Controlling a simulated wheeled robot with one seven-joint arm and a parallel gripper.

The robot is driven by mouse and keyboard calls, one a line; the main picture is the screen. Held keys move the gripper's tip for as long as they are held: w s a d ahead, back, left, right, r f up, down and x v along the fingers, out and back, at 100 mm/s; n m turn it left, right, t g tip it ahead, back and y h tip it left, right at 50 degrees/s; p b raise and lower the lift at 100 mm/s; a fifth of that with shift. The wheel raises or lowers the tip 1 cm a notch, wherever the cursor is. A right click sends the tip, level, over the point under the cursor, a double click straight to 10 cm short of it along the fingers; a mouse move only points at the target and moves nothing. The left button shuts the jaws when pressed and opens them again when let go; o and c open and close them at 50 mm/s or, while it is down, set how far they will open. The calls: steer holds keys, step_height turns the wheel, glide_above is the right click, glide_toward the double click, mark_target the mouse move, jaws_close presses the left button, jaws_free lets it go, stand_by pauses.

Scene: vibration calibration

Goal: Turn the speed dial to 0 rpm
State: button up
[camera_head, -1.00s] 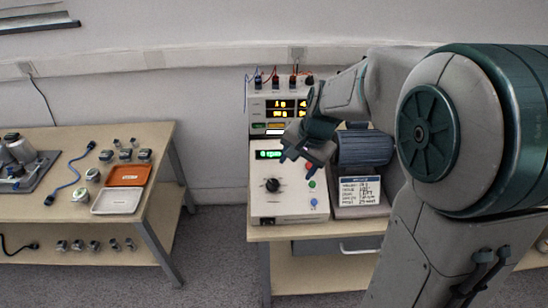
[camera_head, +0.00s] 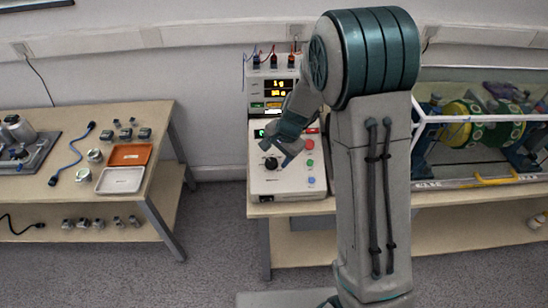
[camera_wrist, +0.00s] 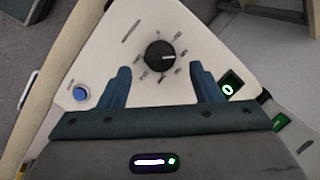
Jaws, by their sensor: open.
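The speed dial (camera_wrist: 160,56) is a round black knob with tick marks around it on a white control box. In the wrist view it lies centred just beyond and between my gripper's two fingertips (camera_wrist: 160,75). The fingers are apart and do not appear to touch the knob. The dial's pointer setting cannot be read surely.
A blue button (camera_wrist: 81,93) sits left of the fingers, and a green-lit switch (camera_wrist: 231,86) is close to the right finger. Red and green buttons (camera_head: 310,144) are right of the dial. A meter unit (camera_head: 273,90) stands behind. A machine in a guard frame (camera_head: 480,130) is at right.

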mark_target(273, 161)
steer(key=shift+x, duration=1.7)
steer(key=c, duration=1)
